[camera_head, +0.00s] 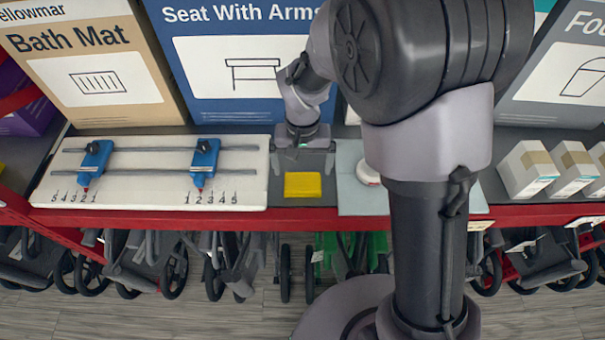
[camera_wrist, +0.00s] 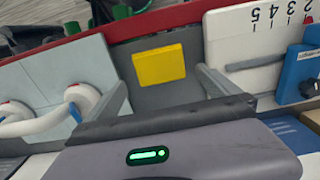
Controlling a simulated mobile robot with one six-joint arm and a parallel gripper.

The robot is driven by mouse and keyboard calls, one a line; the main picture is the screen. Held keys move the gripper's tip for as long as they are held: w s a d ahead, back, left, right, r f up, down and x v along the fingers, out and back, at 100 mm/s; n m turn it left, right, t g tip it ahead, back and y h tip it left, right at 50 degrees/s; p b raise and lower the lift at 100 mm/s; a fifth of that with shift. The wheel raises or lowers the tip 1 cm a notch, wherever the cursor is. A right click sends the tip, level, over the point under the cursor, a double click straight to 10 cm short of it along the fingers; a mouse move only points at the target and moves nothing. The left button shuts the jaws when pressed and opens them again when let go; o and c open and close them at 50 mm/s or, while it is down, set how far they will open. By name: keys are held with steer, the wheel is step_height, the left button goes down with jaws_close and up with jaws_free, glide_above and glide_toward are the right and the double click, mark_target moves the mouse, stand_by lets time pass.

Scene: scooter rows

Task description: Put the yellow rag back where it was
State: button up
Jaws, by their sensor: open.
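The yellow rag (camera_head: 303,185) is a flat, folded rectangle lying on the grey shelf surface, near its red front edge. It lies between the white board on the left and the pale blue mat on the right. It also shows in the wrist view (camera_wrist: 159,66). My gripper (camera_head: 303,160) is open and empty, just behind the rag in the head view. In the wrist view its two fingers (camera_wrist: 163,88) stand apart on either side, with the rag beyond their tips. I see no contact with the rag.
The white board (camera_head: 140,195) carries two blue sliders (camera_head: 204,163) on rails and printed numbers. The pale blue mat (camera_head: 360,200) holds white, red-topped items (camera_wrist: 84,98). Tall boxes (camera_head: 90,65) stand behind; small white boxes (camera_head: 525,168) sit right. Wheeled scooters hang below the red edge (camera_head: 270,217).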

step_height(320, 180, up, 6)
step_height(320, 180, up, 11)
steer(key=m+t+y, duration=0.1)
steer(key=m+t, duration=0.1)
glide_above(303, 181)
steer(key=s+d, duration=0.5)
steer(key=s+d+r+m+t, duration=0.1)
steer(key=s+r+t, duration=0.1)
steer(key=s, duration=0.4)
steer(key=s+d+r+m+t+y, duration=0.1)
steer(key=s+d+r, duration=0.1)
steer(key=s, duration=0.4)
steer(key=shift+s+d+r+t+p, duration=0.25)
steer(key=shift+r+t+p, duration=0.15)
steer(key=shift+r, duration=0.1)
steer(key=shift+a, duration=0.1)
